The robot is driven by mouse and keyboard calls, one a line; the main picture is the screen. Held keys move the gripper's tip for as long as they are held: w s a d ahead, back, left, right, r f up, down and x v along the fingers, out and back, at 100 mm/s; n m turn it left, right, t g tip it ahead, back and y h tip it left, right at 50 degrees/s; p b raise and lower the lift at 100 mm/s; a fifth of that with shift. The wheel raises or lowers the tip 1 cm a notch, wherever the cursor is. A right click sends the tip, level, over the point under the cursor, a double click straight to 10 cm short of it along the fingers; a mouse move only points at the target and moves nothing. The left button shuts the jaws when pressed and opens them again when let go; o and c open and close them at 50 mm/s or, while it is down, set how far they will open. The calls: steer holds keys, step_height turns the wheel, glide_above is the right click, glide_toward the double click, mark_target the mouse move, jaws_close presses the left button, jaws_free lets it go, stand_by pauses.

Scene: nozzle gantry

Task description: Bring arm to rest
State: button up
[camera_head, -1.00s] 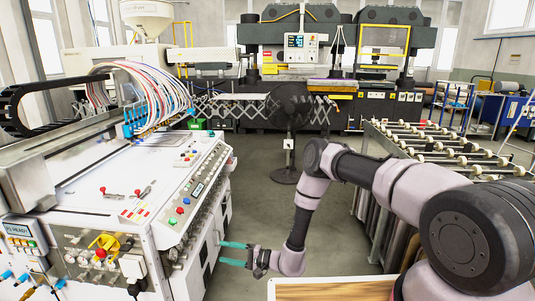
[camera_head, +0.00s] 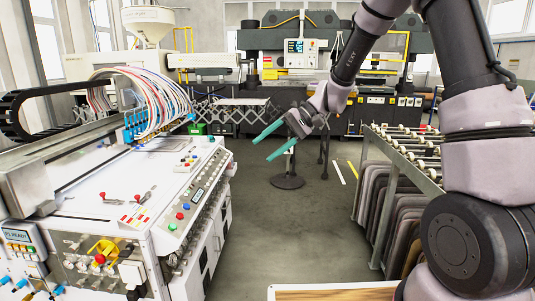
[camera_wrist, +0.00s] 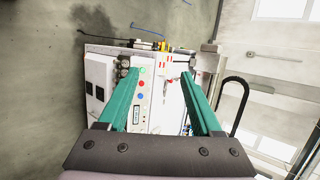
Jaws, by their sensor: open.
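My gripper (camera_head: 274,142) is raised in the middle of the head view, in front of the black fan stand and above the grey floor. Its two teal fingers are apart, with nothing between them, and point down to the left towards the white control machine (camera_head: 115,195). My arm rises from the lower right and bends over at the top right, where part of it leaves the picture. In the wrist view, the fingers (camera_wrist: 161,88) are spread wide, and the machine (camera_wrist: 152,95) shows between and beyond them, some distance away.
A roller conveyor (camera_head: 405,150) with grey panels hanging below it stands at the right. A wooden-topped surface (camera_head: 335,293) is at the bottom front. Large presses (camera_head: 300,60) stand at the back. The floor (camera_head: 290,230) between machine and conveyor is clear.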

steer(key=s+d+r+m+t+h, duration=0.1)
steer(key=s+d+r+t+h, duration=0.2)
steer(key=s+d+r, duration=0.2)
steer(key=s+d+r+m+t+h, duration=0.2)
steer(key=s+d+r, duration=0.3)
steer(key=d, duration=0.6)
steer(key=s+d+r+m+t+h, duration=0.2)
steer(key=s+d+r+t+h, duration=0.1)
steer(key=s+d+r+t, duration=0.2)
steer(key=s+d, duration=0.2)
steer(key=d, duration=0.1)
steer(key=shift+d+r+h, duration=0.2)
steer(key=shift+r+h, duration=0.1)
stand_by(1.9)
